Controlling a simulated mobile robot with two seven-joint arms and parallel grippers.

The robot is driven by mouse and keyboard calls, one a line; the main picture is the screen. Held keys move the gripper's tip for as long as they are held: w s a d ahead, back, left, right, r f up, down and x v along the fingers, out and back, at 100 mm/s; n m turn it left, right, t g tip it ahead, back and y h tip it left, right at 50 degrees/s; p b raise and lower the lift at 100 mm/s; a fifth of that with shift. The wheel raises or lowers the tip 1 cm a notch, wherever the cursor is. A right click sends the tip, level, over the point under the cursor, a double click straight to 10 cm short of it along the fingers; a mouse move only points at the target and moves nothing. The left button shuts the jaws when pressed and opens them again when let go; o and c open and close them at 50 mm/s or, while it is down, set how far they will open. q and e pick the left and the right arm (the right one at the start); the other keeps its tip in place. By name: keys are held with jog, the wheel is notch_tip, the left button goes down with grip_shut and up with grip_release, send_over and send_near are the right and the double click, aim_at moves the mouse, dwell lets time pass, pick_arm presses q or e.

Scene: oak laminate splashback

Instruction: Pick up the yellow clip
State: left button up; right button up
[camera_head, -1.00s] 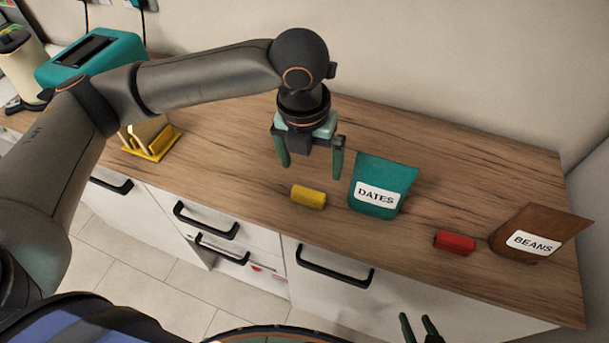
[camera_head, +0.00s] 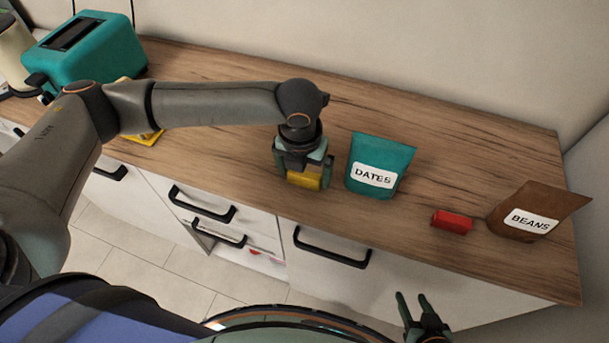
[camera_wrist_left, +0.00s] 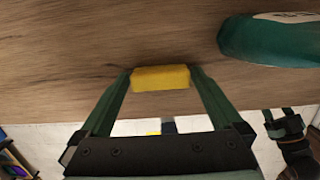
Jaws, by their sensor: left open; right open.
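The yellow clip (camera_head: 305,178) lies on the wooden counter near its front edge. My left gripper (camera_head: 304,182) is down over it, with one finger on each side. In the left wrist view the clip (camera_wrist_left: 161,78) sits between the fingertips of my open left gripper (camera_wrist_left: 160,76). Whether the fingers touch it I cannot tell. My right gripper (camera_head: 412,302) is open and empty, low in the head view in front of the counter; it also shows at the right of the left wrist view (camera_wrist_left: 283,118).
A teal DATES bag (camera_head: 380,164) stands close to the right of my left gripper. Further right are a red clip (camera_head: 452,222) and a brown BEANS bag (camera_head: 537,212). A teal toaster (camera_head: 88,50) stands at the back left. The counter behind the gripper is clear.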

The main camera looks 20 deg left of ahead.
pick_arm(q)
jog(key=shift+f, duration=0.35)
jog(key=shift+c, duration=0.2)
jog(key=c, duration=1)
jog(key=shift+r, duration=0.1)
